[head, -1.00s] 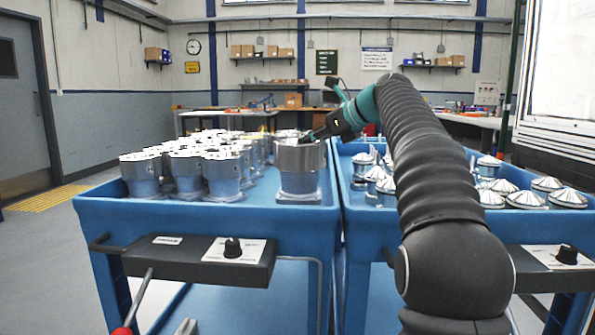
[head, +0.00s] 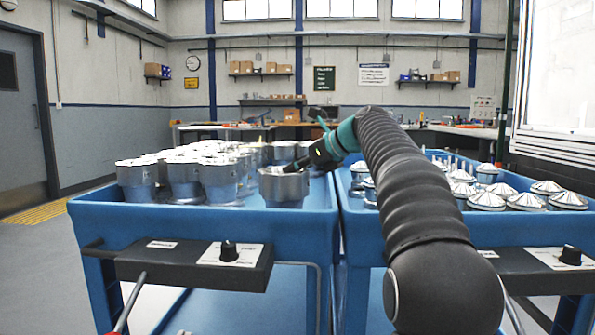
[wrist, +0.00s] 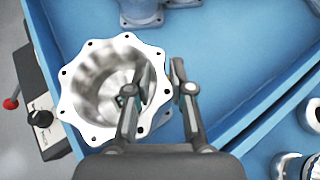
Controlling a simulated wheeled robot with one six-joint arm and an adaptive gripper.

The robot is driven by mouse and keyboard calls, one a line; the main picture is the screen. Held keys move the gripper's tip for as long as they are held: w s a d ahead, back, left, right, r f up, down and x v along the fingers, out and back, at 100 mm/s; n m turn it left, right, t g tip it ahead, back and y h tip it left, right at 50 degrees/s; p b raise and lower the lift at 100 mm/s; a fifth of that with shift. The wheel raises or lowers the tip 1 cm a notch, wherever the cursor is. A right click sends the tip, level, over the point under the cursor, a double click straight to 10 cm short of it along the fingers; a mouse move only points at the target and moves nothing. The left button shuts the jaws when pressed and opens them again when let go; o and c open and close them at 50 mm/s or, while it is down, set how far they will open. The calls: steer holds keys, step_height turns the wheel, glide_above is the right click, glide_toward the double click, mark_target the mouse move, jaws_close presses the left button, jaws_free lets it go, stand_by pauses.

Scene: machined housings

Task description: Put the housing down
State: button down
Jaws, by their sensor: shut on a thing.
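The housing (head: 284,188) is a silver metal cup with a flanged, bolt-holed rim. It is at the right front of the left blue cart's top, apart from the cluster of housings. In the wrist view, I look down into the housing's round bore (wrist: 100,88). My gripper (wrist: 160,90) is shut on its wall, one finger inside the bore and one outside. In the head view, my gripper (head: 290,168) reaches in from the right at the rim. The housing looks upright. Its underside is hidden, so I cannot tell whether it touches the tray.
Several similar housings (head: 185,178) stand to the left on the cart (head: 110,212). Another housing (wrist: 140,12) shows behind in the wrist view. A second blue cart (head: 400,225) on the right holds several cone-topped parts (head: 487,201). Blue tray floor is bare right of the housing.

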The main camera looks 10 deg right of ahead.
steer(key=c, duration=1)
jaws_free()
steer(key=shift+f, duration=0.1)
steer(key=p+v, duration=0.2)
steer(key=v, duration=1)
steer(key=shift+s, duration=0.1)
